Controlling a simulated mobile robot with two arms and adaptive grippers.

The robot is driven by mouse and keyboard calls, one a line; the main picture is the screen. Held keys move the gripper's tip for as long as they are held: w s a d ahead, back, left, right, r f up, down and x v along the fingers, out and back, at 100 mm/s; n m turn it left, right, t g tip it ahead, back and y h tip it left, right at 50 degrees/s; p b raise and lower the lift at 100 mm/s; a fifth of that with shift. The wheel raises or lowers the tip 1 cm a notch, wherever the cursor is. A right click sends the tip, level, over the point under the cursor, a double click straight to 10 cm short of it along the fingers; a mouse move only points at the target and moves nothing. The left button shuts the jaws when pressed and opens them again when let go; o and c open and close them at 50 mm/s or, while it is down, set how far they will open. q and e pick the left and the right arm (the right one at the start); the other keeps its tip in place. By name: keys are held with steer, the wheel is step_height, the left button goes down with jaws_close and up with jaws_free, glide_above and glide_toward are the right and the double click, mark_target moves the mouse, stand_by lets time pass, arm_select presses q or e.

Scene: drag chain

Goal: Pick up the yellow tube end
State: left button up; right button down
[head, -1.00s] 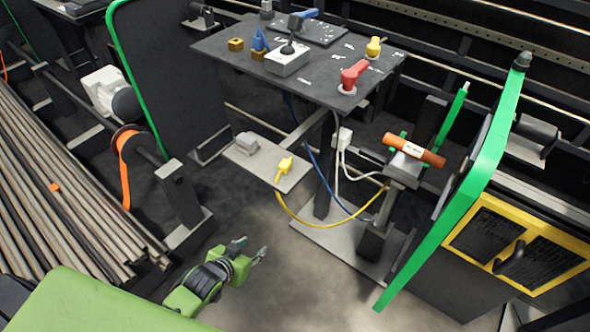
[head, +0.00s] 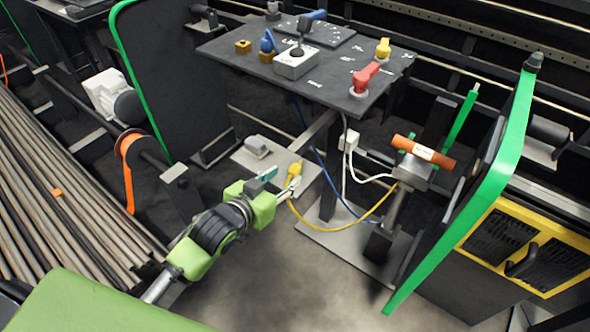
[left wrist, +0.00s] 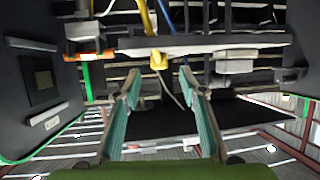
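The yellow tube end (head: 294,170) is a small yellow connector at the edge of a low grey shelf (head: 309,176), with a yellow tube (head: 345,226) curving from it to the right. My left gripper (head: 280,182) is open beside it, fingers pointing at it; in the head view one fingertip overlaps its lower part. In the left wrist view, the yellow tube end (left wrist: 157,60) appears between and just beyond the spread fingers of my left gripper (left wrist: 160,78). I cannot tell whether they touch. My right gripper is not in view.
A grey block (head: 256,146) sits on the shelf near the left finger. A dark table (head: 330,88) with knobs and a joystick box (head: 296,64) stands above and behind. Blue and white cables hang to the right. The floor in front is clear.

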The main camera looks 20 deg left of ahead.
mark_target(292, 172)
arm_select(q)
steer(key=x, duration=0.5)
steer(key=shift+w+d+f, duration=0.1)
steer(key=shift+w, duration=0.25)
steer(key=c, duration=1)
